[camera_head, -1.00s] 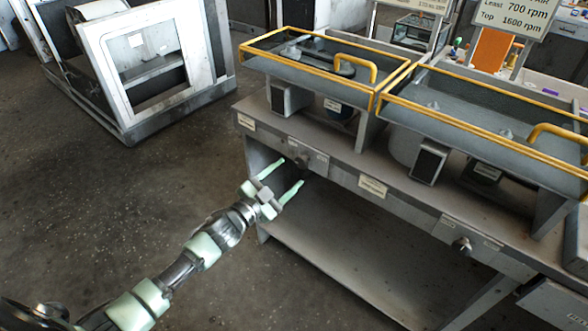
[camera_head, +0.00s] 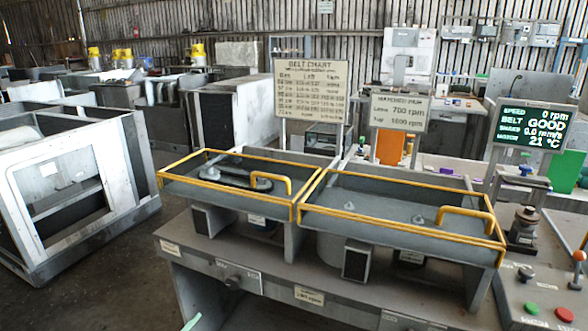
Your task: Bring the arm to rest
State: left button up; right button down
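Only a pale green fingertip of my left gripper (camera_head: 191,322) shows, at the bottom edge in front of the bench (camera_head: 171,246). The rest of that gripper and its arm are below the frame, so its opening is hidden. No held object is visible. My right gripper is not in view.
Two yellow-railed guards (camera_head: 228,170) (camera_head: 400,212) stand on the bench. A control panel with green and red buttons (camera_head: 531,308) is at the right, below a display reading 0 rpm and GOOD (camera_head: 533,127). A white-framed cabinet (camera_head: 75,190) stands left; floor lies between.

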pick_arm(q)
jog(key=s+a+f+n+g+y, duration=0.1)
jog(key=s+f+g, duration=0.1)
jog(key=s+f, duration=0.55)
jog(key=s+a+f+n+g+y, duration=0.1)
jog(key=s+f+n+g+y, duration=0.2)
jog(key=f, duration=0.8)
jog(key=s+a+f+g, duration=0.2)
jog(key=s+f, duration=0.4)
jog(key=f, duration=0.4)
jog(key=s+d+f+n+g, duration=0.1)
jog(key=s+f, duration=0.4)
jog(key=s, duration=0.6)
jog(key=s+d+f+n+g, duration=0.1)
jog(key=s+f+g, duration=0.3)
jog(key=s, duration=0.7)
jog(key=s+d+f+g, duration=0.3)
jog(key=s+f, duration=0.3)
jog(key=s, duration=0.6)
jog(key=shift+d+f+n+y, duration=0.15)
jog(key=shift+n+y, duration=0.15)
jog(key=shift+n, duration=0.1)
